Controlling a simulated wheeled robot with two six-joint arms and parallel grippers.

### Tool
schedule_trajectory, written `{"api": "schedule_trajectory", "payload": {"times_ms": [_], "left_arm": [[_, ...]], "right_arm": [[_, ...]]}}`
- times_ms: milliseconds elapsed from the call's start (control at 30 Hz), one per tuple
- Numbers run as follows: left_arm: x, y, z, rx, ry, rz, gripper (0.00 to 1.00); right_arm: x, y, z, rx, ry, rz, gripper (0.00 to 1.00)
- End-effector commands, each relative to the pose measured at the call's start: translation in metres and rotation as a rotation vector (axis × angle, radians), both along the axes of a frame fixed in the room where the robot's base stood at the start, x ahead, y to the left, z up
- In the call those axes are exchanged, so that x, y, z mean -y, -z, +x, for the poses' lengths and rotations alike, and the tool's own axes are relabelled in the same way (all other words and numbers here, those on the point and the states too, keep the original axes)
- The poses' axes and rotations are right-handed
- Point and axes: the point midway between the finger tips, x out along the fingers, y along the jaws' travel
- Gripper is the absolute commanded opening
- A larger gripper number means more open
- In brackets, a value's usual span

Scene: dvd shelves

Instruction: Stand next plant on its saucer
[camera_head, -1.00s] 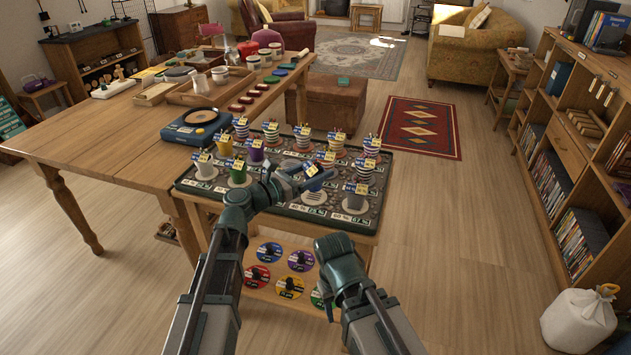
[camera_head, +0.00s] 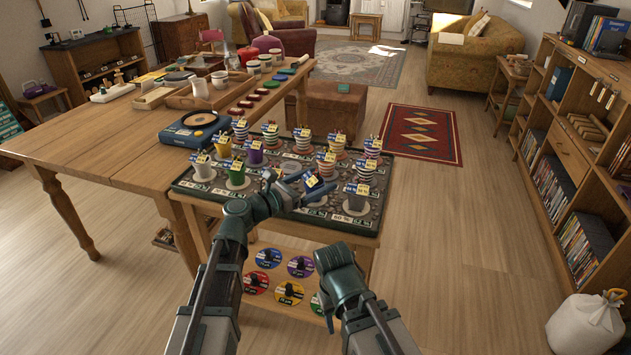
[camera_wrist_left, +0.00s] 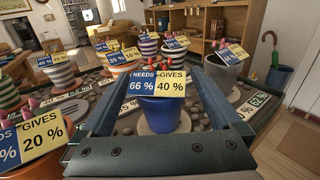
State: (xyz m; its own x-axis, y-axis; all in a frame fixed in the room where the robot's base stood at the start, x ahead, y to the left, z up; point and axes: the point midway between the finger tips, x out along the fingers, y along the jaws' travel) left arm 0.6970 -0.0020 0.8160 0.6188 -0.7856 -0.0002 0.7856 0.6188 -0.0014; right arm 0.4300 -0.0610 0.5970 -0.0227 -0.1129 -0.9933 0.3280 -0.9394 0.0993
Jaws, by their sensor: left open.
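A blue pot (camera_wrist_left: 160,109) with a blue and yellow label reading 66 % and 40 % is upright between the fingers of my left gripper (camera_wrist_left: 158,88). A pale round saucer (camera_wrist_left: 184,124) shows under and around the pot's base, and the pot appears to stand on it. In the head view my left gripper (camera_head: 290,190) is at the front of the plant tray, its fingers open beside the blue pot. My right gripper (camera_head: 330,305) hangs low in front of the tray's stand, its fingers not clear.
The dark tray (camera_head: 275,214) holds several other potted plants close by: a grey pot (camera_head: 356,202) to the right, a green pot (camera_head: 237,177) to the left, striped pots behind. A blue scale (camera_head: 197,128) stands on the table. Open floor lies to the right.

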Motion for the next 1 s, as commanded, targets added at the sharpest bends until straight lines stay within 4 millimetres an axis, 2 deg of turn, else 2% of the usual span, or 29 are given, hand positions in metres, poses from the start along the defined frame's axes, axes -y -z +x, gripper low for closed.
{"api": "schedule_trajectory", "payload": {"times_ms": [200, 700, 1000], "left_arm": [[0.0, -0.006, 0.0, 0.0, 0.0, 0.0, 0.98], [-0.075, -0.003, -0.06, 0.0, -0.003, 0.0, 0.98], [-0.094, -0.003, -0.074, 0.0, -0.001, 0.0, 0.98]], "right_arm": [[0.0, -0.006, 0.0, 0.0, 0.0, 0.001, 0.5], [0.0, -0.003, 0.0, 0.0, 0.0, 0.001, 0.5], [0.0, -0.003, 0.0, 0.0, 0.0, 0.001, 0.5]]}}
